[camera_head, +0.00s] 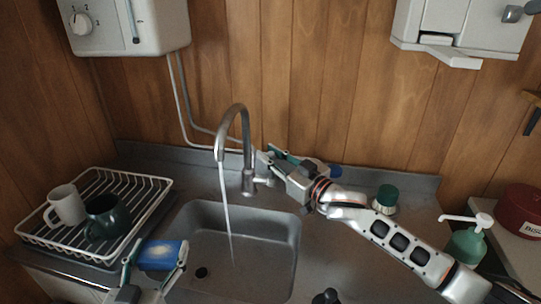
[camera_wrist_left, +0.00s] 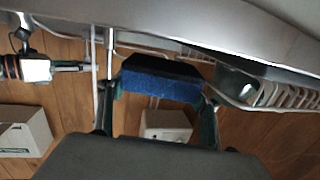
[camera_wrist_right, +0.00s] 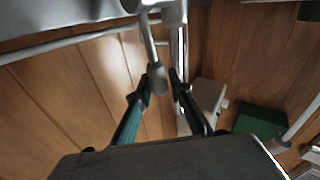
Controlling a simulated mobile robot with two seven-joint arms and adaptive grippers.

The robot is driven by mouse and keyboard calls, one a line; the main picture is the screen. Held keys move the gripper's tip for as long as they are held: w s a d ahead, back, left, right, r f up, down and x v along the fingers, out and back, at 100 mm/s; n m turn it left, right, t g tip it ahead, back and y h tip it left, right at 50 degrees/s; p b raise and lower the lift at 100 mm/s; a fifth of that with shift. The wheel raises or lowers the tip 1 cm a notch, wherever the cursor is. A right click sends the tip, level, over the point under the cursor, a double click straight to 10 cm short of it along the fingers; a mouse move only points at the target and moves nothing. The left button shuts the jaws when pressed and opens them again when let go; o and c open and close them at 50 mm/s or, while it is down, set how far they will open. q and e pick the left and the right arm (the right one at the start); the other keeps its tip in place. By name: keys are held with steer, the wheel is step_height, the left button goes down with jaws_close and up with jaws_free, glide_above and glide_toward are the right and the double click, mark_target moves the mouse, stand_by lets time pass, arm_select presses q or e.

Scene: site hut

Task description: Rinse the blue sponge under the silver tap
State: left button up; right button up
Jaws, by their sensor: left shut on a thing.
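A white dish rack (camera_head: 150,190) with a white mug (camera_head: 67,205) and a dark green mug (camera_head: 105,217) stands left. A green soap bottle (camera_head: 467,245) and a red tin (camera_head: 520,210) are right. A green-capped container (camera_head: 386,197) stands behind my right arm.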

steer(key=shift+o, duration=0.4)
steer(key=r+v, duration=0.1)
steer(key=v, duration=1.1)
steer(key=shift+f, duration=0.45)
steer(key=shift+s, duration=0.1)
